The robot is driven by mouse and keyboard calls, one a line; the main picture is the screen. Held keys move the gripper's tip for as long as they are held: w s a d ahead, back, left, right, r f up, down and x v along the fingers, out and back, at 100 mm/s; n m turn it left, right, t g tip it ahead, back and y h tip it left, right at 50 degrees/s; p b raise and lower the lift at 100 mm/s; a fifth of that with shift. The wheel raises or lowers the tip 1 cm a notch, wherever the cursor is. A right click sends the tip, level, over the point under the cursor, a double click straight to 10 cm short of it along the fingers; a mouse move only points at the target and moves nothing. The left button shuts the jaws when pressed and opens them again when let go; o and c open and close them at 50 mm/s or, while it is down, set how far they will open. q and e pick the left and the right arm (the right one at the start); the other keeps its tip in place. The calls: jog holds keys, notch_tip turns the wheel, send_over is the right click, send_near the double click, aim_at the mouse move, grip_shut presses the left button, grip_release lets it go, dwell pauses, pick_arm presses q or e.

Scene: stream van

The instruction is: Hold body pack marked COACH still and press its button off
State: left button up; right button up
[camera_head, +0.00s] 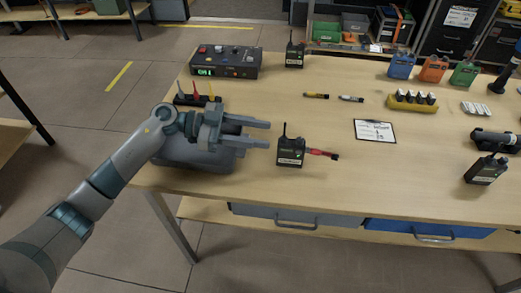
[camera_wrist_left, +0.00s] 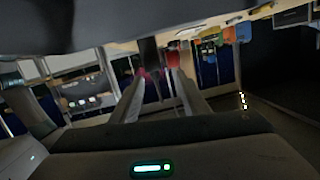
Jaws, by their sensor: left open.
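A black body pack (camera_head: 290,151) with a short antenna and a white label stands near the front edge of the table. A red lead with a dark tip sticks out at its right. I cannot read the label surely, nor make out a button. My left gripper (camera_head: 266,134) is open, just left of this pack and pointing toward it, with nothing held. In the left wrist view the open fingers (camera_wrist_left: 160,80) flank a dark upright shape whose identity I cannot tell. Two similar packs stand at the back (camera_head: 294,53) and at the right (camera_head: 485,168). My right gripper is out of view.
A control box (camera_head: 226,61) with a green display stands at the back left. A clipboard card (camera_head: 375,131), two small markers and a yellow battery holder (camera_head: 413,101) lie right of the pack.

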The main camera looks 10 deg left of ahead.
aim_at(285, 154)
pick_arm(q)
jog(key=f+y, duration=0.1)
jog(key=a+f+g, duration=0.1)
jog(key=shift+a+f+y+b, duration=0.2)
jog(key=shift+f+y+b, duration=0.1)
jog(key=shift+f+y, duration=0.1)
jog(key=shift+s+a+f+g, duration=0.15)
jog(key=shift+a+f+g, duration=0.05)
jog(key=shift+g, duration=0.1)
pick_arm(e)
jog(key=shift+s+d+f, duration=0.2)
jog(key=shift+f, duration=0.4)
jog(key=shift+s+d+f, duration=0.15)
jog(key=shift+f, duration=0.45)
pick_arm(q)
jog(key=shift+d, duration=0.15)
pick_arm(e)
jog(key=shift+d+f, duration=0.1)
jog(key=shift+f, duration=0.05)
